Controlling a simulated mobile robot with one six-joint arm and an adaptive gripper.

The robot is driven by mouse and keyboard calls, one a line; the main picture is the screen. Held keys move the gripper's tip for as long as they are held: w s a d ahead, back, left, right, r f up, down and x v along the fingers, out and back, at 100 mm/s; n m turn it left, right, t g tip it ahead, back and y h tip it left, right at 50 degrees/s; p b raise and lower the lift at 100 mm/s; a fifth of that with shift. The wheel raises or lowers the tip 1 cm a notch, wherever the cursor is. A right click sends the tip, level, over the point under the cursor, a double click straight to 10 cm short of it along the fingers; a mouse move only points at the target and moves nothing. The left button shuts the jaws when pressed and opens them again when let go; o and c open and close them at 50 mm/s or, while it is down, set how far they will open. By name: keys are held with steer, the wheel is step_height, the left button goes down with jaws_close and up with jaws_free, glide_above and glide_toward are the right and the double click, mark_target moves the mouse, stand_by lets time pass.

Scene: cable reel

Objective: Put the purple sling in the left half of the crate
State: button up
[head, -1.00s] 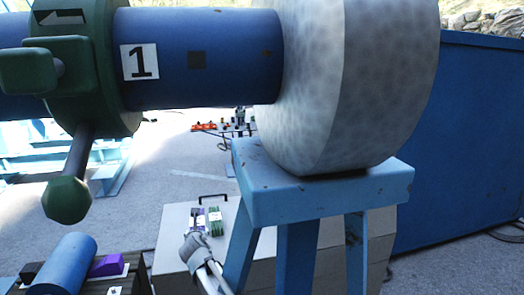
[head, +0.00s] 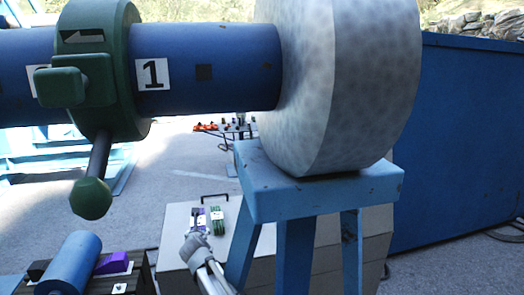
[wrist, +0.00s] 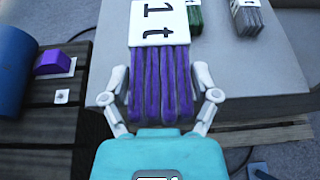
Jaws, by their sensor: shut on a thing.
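The purple sling (wrist: 160,85) is a bundle of several parallel purple strands with a white "1 t" label at its far end. In the wrist view my gripper (wrist: 162,98) is shut on it, one finger at each side. In the head view the sling (head: 198,220) shows small on or just above a pale grey box, with my gripper (head: 194,246) at its near end. I cannot tell whether it touches the box top. I cannot make out a crate with two halves in these views.
A green bundle (head: 217,215) lies right of the sling on the pale grey box (head: 180,223); a grey bundle (wrist: 247,17) lies farther right. A blue trestle (head: 310,190) under a large reel stands close on the right. A blue roller (head: 75,262) and purple block (head: 113,263) sit on slats at left.

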step_height(320, 180, up, 12)
steer(key=p, duration=1.1)
steer(key=shift+f, duration=0.15)
stand_by(0.6)
